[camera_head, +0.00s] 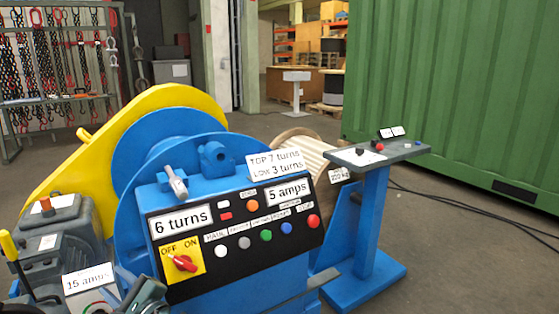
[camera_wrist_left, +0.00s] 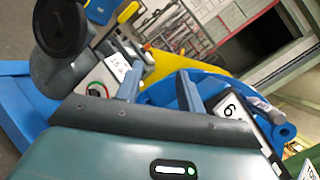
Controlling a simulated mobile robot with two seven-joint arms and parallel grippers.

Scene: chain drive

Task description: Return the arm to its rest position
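My left gripper (camera_head: 140,292) shows low at the left in the head view, in front of the blue machine's lower left corner. In the left wrist view its two fingers (camera_wrist_left: 160,86) stand apart with nothing between them. The fingers point towards the blue and yellow machine, and no contact shows. My right gripper is in neither view. The blue machine's black control panel (camera_head: 232,241) carries coloured buttons, a red OFF/ON switch (camera_head: 182,263) on a yellow plate, and signs reading "6 turns" and "5 amps".
A grey motor unit (camera_head: 62,243) and a "15 amps" sign (camera_head: 89,281) are close to my left gripper. A yellow guard (camera_head: 75,155) rises behind. A blue pedestal (camera_head: 368,225) stands right of the panel. A green container (camera_head: 460,90) is behind it, with open floor between.

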